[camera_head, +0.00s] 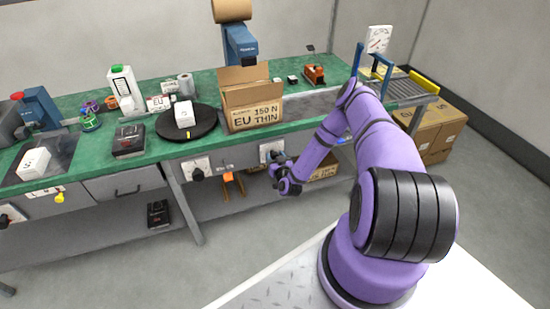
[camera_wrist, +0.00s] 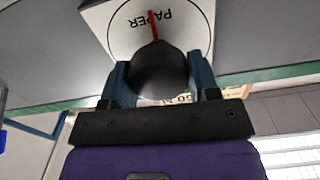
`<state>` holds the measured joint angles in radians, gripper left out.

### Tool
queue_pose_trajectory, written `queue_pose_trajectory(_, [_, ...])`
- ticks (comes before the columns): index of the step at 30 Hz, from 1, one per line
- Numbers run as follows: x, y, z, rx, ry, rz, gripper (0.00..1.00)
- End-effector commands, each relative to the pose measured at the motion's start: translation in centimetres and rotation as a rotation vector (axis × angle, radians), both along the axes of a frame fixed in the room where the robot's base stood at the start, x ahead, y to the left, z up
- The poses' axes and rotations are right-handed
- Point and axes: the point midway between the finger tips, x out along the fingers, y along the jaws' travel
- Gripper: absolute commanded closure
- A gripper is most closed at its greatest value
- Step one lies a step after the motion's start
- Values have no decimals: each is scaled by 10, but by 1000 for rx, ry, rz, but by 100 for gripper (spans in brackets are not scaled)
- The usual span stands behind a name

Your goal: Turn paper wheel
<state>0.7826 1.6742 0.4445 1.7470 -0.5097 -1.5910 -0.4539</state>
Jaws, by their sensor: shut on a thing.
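The paper wheel is a dark round knob (camera_wrist: 160,72) on a white dial plate (camera_wrist: 120,20) marked PAPER in the wrist view. The lettering appears upside down there, and a red pointer line runs from the knob across the word. My gripper (camera_wrist: 160,85) has one blue-grey finger on each side of the knob and is shut on it. In the head view the white plate (camera_head: 270,149) is on the bench's front face, below the cardboard box. My gripper (camera_head: 283,168) is in front of it and mostly hides the knob.
Another dial plate with a dark knob (camera_head: 196,170) sits left on the bench front, with an orange bracket (camera_head: 232,182) between. On the green bench (camera_head: 155,150) stand an open carton (camera_head: 250,97) and a black turntable (camera_head: 205,122). A lower shelf (camera_head: 120,222) runs beneath.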

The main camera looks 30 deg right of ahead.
Motion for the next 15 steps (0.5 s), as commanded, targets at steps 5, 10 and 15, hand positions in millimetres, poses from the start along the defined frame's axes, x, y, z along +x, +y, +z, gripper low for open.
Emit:
queue_pose_trajectory(5, [-1, -1, 0, 110, -29, -1, 69])
queue_pose_trajectory(10, [-1, -2, 0, 258, -69, -2, 69])
queue_pose_trajectory(15, [-1, -2, -1, 415, -112, -1, 69])
